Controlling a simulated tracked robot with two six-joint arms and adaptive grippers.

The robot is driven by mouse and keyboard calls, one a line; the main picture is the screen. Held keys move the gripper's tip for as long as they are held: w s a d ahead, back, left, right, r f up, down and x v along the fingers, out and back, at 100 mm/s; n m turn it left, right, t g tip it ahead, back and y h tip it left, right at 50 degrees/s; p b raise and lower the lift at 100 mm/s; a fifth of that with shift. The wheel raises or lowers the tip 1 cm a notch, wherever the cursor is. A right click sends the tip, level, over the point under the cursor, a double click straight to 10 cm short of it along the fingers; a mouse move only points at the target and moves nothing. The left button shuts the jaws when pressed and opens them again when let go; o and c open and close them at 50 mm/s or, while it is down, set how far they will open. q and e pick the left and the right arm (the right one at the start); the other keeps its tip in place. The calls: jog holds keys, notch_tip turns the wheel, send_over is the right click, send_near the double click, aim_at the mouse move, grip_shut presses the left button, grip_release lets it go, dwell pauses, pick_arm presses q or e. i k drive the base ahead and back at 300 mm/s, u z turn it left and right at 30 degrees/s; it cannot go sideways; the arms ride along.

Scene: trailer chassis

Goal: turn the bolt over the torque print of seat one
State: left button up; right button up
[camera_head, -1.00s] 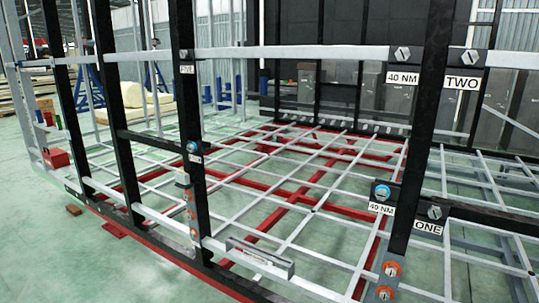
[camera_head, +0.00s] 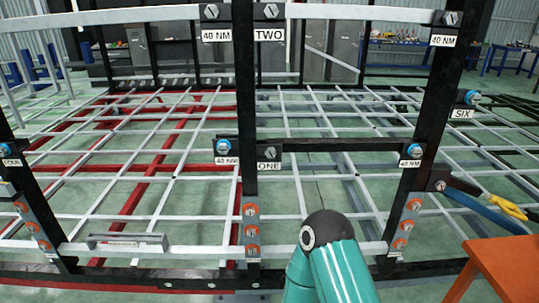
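The label ONE (camera_head: 267,166) is on a black crossbar just right of the middle upright. A grey bolt (camera_head: 269,152) sits above this label. Left of it is the torque print 40 NM (camera_head: 227,160). The bolt over that print (camera_head: 223,146) has a blue ring and sits on a black plate left of the upright. Neither gripper is in view. A teal arm link of mine comes in from the bottom, right of the middle, and nothing touches the bolt.
Another 40 NM print (camera_head: 410,163) with a blue-ringed bolt sits at the crossbar's right end. The label TWO (camera_head: 269,35) is higher up. A grey level-like bar (camera_head: 125,241) lies on the lower rail. An orange surface (camera_head: 505,268) and yellow-handled tool (camera_head: 508,206) are at right.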

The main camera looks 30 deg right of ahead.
aim_at(414, 150)
jog(key=u, duration=1.4)
jog(key=i, duration=0.15)
jog(key=z, duration=3.3)
jog(key=k, duration=0.8)
jog(key=z, duration=0.2)
jog(key=i, duration=0.8)
jog(key=u, duration=0.1)
